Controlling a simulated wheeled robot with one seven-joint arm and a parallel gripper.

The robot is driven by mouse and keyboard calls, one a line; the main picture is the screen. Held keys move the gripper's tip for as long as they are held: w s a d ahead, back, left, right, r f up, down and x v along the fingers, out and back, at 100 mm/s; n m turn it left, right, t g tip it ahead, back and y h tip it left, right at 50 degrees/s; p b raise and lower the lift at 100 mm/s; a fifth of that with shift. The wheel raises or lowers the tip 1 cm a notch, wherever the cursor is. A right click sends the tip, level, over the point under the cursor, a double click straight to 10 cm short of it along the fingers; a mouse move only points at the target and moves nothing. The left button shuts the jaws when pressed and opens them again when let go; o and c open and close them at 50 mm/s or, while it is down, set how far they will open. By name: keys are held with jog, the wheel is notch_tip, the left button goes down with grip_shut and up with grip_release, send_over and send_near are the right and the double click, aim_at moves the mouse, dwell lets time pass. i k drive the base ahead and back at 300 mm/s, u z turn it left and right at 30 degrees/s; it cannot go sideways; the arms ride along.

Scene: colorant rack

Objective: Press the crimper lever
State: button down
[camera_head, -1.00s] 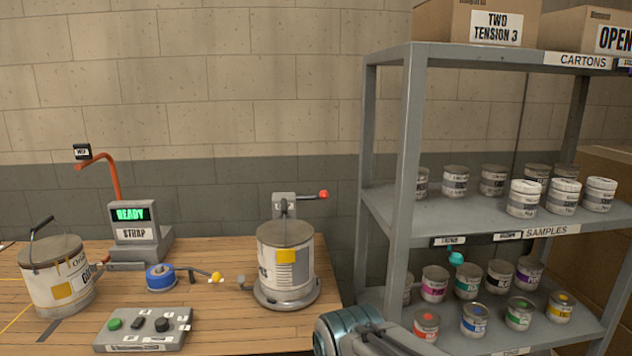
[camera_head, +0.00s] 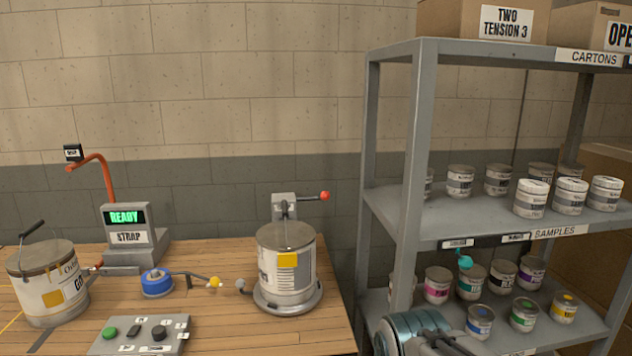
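A lever with a red ball knob (camera_head: 324,196) sticks out to the right from a grey upright unit (camera_head: 284,205) on the wooden bench. Another lever, orange and curved (camera_head: 95,166), rises from the strap machine (camera_head: 128,228), whose screen reads READY. A blue round device (camera_head: 156,282) with a yellow-knobbed arm (camera_head: 213,282) lies on the bench between. No label that I can read says which one is the crimper. Part of my arm, with a teal band, shows at the bottom right, below and apart from the levers. My fingertips are out of frame.
A paint can (camera_head: 286,262) stands on a round base before the red-knobbed unit. Another can (camera_head: 48,282) stands at the left. A control box (camera_head: 140,336) sits at the front. A grey shelf rack (camera_head: 416,140) with many small cans stands close at the right.

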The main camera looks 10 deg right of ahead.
aim_at(325, 195)
jog(key=i, duration=0.95)
